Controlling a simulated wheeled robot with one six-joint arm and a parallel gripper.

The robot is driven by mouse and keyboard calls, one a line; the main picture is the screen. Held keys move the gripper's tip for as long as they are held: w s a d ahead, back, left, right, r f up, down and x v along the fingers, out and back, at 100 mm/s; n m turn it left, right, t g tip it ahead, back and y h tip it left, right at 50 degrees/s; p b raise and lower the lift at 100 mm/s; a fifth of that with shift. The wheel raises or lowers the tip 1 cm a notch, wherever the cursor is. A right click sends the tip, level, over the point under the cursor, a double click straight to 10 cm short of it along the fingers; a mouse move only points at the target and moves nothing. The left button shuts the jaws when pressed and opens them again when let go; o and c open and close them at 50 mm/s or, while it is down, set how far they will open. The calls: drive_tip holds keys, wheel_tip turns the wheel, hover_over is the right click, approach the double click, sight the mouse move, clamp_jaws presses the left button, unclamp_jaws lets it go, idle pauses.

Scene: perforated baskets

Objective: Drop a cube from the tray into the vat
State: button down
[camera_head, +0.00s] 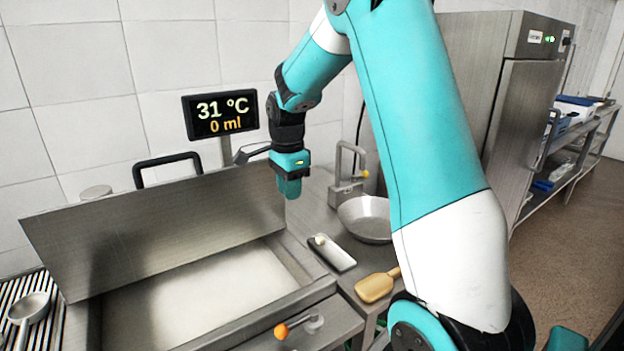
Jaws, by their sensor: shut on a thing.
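My gripper (289,188) points down beside the right end of the raised lid, above and behind the tray. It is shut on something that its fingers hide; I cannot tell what.
The tilted steel lid (160,232) stands over the vat's back side. A display (220,114) reads 31 °C and 0 ml. A ladle (28,308) lies far left.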

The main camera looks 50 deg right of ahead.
drive_tip(key=w+a+f+b, duration=0.1)
drive_tip(key=w+a+f, duration=0.1)
drive_tip(key=a, duration=0.5)
drive_tip(key=w+a+f, duration=0.2)
drive_tip(key=a+f, duration=0.3)
drive_tip(key=a, duration=0.3)
drive_tip(key=w+a+f+b, duration=0.1)
drive_tip(key=w+a+f, duration=0.1)
drive_tip(key=a, duration=0.5)
drive_tip(key=shift+a+f+b, duration=0.3)
drive_tip(key=shift+f, duration=0.4)
drive_tip(key=c, duration=0.9)
unclamp_jaws()
wheel_tip(320, 180, up, 18)
drive_tip(key=shift+f+b, duration=0.25)
drive_tip(key=shift+b, duration=0.35)
